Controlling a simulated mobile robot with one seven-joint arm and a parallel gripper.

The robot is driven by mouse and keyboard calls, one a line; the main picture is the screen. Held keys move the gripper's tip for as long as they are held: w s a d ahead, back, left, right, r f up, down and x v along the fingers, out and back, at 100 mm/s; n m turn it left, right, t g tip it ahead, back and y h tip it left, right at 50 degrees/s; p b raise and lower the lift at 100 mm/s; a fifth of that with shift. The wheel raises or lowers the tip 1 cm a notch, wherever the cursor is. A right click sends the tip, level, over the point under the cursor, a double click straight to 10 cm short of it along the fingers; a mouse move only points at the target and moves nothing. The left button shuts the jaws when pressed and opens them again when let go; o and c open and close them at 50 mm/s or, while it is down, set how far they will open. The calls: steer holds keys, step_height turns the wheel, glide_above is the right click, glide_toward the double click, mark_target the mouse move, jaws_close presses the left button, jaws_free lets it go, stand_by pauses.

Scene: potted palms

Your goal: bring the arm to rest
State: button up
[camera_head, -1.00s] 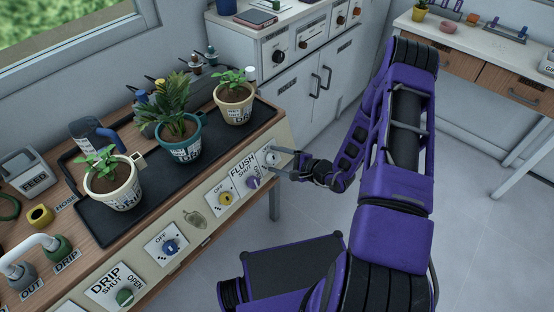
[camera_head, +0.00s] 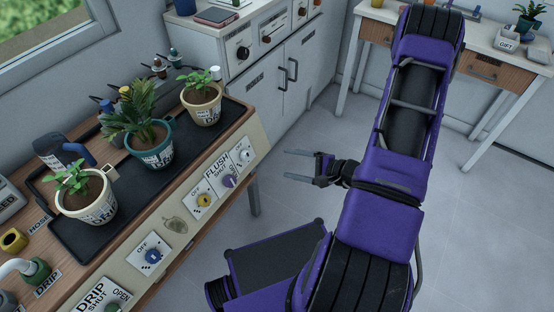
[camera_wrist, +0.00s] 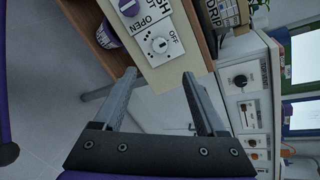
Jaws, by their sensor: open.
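My gripper (camera_head: 298,166) is open and empty. In the head view it hangs over the floor, right of the bench front and apart from it. In the wrist view the two fingers of my gripper (camera_wrist: 160,95) stand wide apart with nothing between them. Beyond them shows the end of the bench panel with a white dial (camera_wrist: 160,46) marked OFF. My purple arm folds back from the upper right of the head view toward the gripper.
The bench panel carries a purple knob (camera_head: 229,181), a yellow knob (camera_head: 204,201) and a blue knob (camera_head: 152,256). Three potted plants stand on a black tray (camera_head: 124,198). A white cabinet (camera_head: 275,85) stands behind. The floor (camera_head: 300,125) around my gripper is clear.

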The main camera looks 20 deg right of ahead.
steer(key=shift+v, duration=0.9)
steer(key=shift+a, duration=0.1)
